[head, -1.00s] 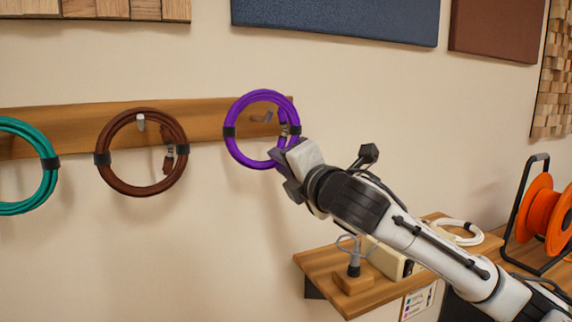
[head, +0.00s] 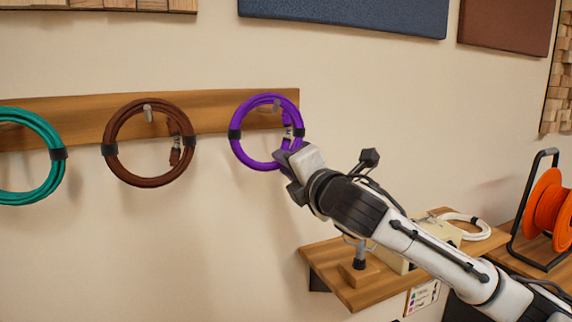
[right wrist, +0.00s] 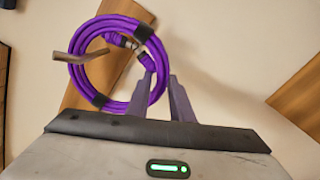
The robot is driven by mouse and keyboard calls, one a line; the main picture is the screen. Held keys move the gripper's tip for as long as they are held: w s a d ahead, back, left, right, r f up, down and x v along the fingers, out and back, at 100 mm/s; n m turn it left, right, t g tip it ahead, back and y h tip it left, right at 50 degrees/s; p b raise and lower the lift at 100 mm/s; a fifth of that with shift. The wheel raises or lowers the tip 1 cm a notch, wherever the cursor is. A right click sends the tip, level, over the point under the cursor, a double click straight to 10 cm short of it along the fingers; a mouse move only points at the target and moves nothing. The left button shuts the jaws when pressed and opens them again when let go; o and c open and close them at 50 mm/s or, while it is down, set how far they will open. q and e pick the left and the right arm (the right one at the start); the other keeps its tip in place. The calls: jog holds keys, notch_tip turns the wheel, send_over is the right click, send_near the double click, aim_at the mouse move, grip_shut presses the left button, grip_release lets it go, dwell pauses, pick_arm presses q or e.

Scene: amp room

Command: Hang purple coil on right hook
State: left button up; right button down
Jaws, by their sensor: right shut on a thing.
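The purple coil (head: 237,150) is a round cable ring with black ties. It is in front of the right end of the wooden rail (head: 215,117). My right gripper (head: 287,160) is shut on its lower right rim; the right wrist view shows the fingers (right wrist: 165,90) at the coil (right wrist: 74,78). The right hook (head: 277,105) shows inside the ring near its top. In the right wrist view the hook (right wrist: 88,68) comes out through the ring and crosses in front of its rim. I cannot tell whether it bears the coil. My left gripper is not in view.
A brown coil (head: 109,165) hangs on the rail's middle hook (head: 148,113), with a teal coil (head: 56,172) further left. Below right is a wooden shelf (head: 330,278) with a small stand and a white coil (head: 476,235). An orange reel (head: 545,205) stands at far right.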

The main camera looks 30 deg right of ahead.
jog(key=c, duration=1.5)
grip_release()
jog(key=shift+r, duration=0.1)
jog(key=shift+s, duration=0.1)
